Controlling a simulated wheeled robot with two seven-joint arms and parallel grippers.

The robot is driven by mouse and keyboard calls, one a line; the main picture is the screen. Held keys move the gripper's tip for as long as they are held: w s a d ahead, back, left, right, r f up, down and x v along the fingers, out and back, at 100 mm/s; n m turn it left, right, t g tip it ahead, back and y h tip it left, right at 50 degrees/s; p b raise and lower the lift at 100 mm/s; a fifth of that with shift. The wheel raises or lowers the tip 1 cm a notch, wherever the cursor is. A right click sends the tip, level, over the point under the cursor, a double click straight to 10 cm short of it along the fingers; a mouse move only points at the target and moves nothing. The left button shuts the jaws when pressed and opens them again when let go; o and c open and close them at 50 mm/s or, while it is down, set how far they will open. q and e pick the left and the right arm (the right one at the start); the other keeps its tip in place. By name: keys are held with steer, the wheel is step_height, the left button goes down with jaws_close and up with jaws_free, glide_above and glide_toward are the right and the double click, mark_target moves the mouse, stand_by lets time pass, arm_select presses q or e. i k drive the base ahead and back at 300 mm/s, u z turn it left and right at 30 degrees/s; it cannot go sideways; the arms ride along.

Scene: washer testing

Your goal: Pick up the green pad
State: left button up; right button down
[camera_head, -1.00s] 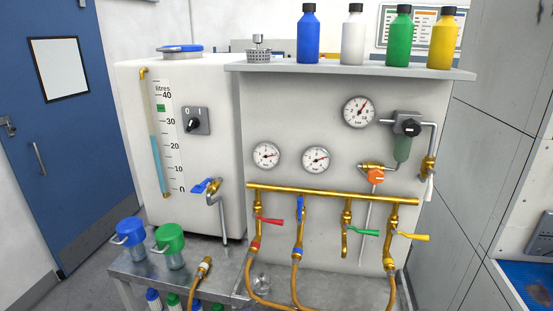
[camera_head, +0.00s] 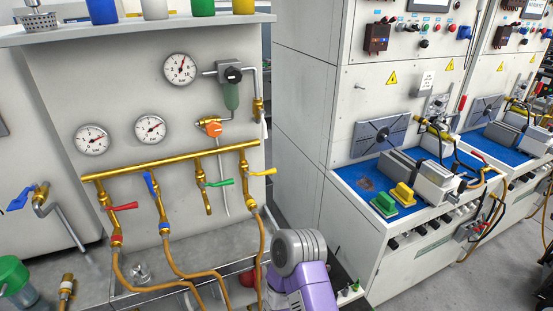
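The green pad (camera_head: 384,203) lies on the blue work surface of the white test bench at the right. It sits at the near front edge, just left of a similar yellow pad (camera_head: 403,194). A purple and grey link of my arm shows at the bottom centre, to the left of the pad and nearer to me. Neither gripper is in view.
A panel with gauges, a brass manifold (camera_head: 170,161) and hoses stands at the left. Grey floor (camera_head: 440,285) is open at the lower right.

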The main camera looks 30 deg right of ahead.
mark_target(382, 203)
steer(key=z, duration=2.1)
steer(key=k, duration=1.15)
steer(key=z, duration=1.05)
steer(key=i, duration=1.75)
steer(key=z, duration=0.25)
steer(key=i, duration=1.8)
steer(key=u, duration=1.8)
steer(key=i, duration=0.75)
steer(key=u, duration=0.75)
